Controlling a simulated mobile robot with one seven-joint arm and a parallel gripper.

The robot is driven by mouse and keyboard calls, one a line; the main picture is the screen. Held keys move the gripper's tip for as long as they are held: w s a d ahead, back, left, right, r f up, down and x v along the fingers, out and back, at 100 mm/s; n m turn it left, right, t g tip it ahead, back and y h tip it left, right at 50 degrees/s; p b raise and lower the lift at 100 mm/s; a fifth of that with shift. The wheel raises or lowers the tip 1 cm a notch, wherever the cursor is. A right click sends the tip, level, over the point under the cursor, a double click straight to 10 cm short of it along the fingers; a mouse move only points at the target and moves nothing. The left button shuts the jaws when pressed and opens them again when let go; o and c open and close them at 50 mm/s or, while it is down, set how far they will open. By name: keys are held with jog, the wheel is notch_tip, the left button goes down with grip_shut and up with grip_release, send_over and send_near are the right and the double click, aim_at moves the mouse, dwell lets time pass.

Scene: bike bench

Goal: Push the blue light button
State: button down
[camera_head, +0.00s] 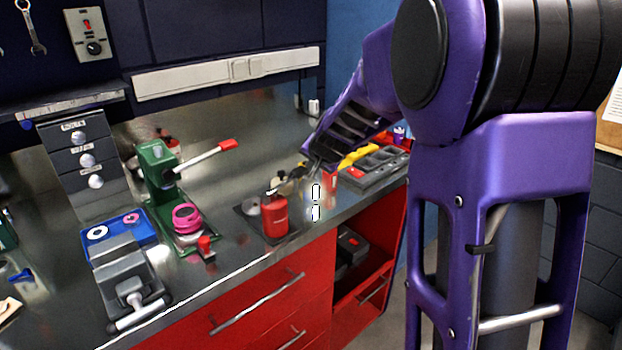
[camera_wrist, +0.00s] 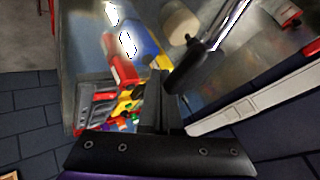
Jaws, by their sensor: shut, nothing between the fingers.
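I cannot pick out the blue light button for certain in either view. A blue patch (camera_wrist: 142,40) shows beyond the fingertips in the wrist view, but I cannot tell what it is. My gripper (camera_wrist: 155,78) is shut and empty, its dark fingers together above the bench. In the head view my gripper (camera_head: 316,163) is small and dark at the end of my purple arm, over the right part of the bench, near the red bottle and the grey tool tray.
The steel bench (camera_head: 235,120) holds a red bottle (camera_head: 275,217), a green press (camera_head: 157,175), a grey vise (camera_head: 125,268), a blue tray (camera_head: 97,232) and a grey tool tray (camera_head: 378,168). A black-ended rod (camera_wrist: 185,70) lies close right of my fingers. A white strip (camera_head: 190,78) runs along the wall.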

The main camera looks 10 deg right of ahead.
jog(key=shift+f, duration=0.2)
dwell(0.4)
jog(key=shift+f+b, duration=0.25)
jog(key=shift+b, duration=0.25)
jog(key=shift+f, duration=0.2)
jog(key=shift+r, duration=0.1)
jog(key=shift+r+p, duration=0.35)
jog(key=shift+r, duration=0.2)
notch_tip(320, 180, up, 6)
jog(key=p, duration=0.5)
dwell(0.4)
